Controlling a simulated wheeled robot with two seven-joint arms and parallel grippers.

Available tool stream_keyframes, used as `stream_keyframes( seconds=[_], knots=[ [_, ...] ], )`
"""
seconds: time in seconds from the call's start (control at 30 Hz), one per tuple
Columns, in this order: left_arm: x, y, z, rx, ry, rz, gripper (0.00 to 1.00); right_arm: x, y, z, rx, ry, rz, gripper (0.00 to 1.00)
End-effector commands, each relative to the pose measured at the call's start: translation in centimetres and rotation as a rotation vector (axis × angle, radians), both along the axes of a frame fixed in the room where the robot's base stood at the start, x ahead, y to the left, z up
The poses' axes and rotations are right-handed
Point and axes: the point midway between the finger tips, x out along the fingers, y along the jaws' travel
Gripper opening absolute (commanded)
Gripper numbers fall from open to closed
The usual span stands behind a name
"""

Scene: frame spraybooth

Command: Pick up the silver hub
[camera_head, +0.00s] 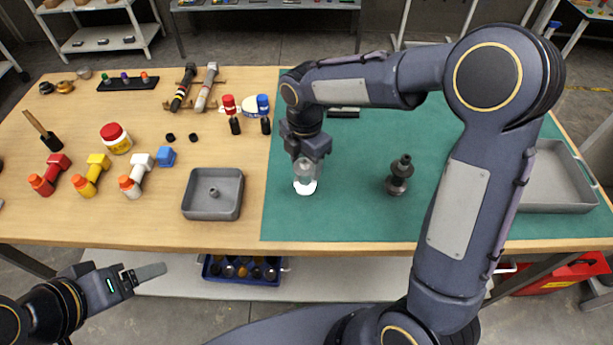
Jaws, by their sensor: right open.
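A small silver-grey round piece (84,73), which looks like the silver hub, sits at the far left of the wooden table, beside a gold one (65,86) and a black one (46,87). My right gripper (306,178) points down over the left part of the green mat, open, far from that piece. A pale, see-through cylindrical shape with a white base (305,187) shows at its fingertips; I cannot tell whether they touch it. My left gripper (150,272) is low at the left, in front of the table edge; its finger opening is not clear.
A dark stepped post (399,175) stands on the green mat (340,222). A grey square tray (213,215), a red-lidded jar (116,138), bottles and a black rack (128,84) occupy the table's left half. My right arm hides part of the mat.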

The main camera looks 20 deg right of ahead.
Motion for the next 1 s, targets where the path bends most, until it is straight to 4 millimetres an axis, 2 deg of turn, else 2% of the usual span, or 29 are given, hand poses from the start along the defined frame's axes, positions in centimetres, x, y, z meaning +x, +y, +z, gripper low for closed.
stream_keyframes(
  seconds=[0.1, 0.2, 0.47, 0.73, 1.0],
  knots=[
    [0.0, 0.0, 0.1, 0.0, 0.0, 0.0, 0.75, -0.1, 0.0, -1.9, -0.002, 0.004, 0.001, 0.55],
    [0.0, 0.0, 0.2, 0.0, 0.0, 0.0, 0.75, 0.0, 0.0, -2.8, -0.001, 0.002, 0.0, 0.55],
    [0.0, 0.0, 0.1, 0.0, 0.0, 0.0, 0.75, 0.0, 0.0, -3.1, 0.0, 0.0, -0.001, 0.55],
    [0.0, 0.0, 0.1, 0.0, 0.0, 0.0, 0.75, 0.0, 0.0, -3.1, 0.0, 0.0, -0.001, 0.2],
    [0.0, 0.0, 0.1, 0.0, 0.0, 0.0, 0.75, 0.0, 0.0, -2.9, 0.001, -0.002, -0.001, 0.2]
  ],
)
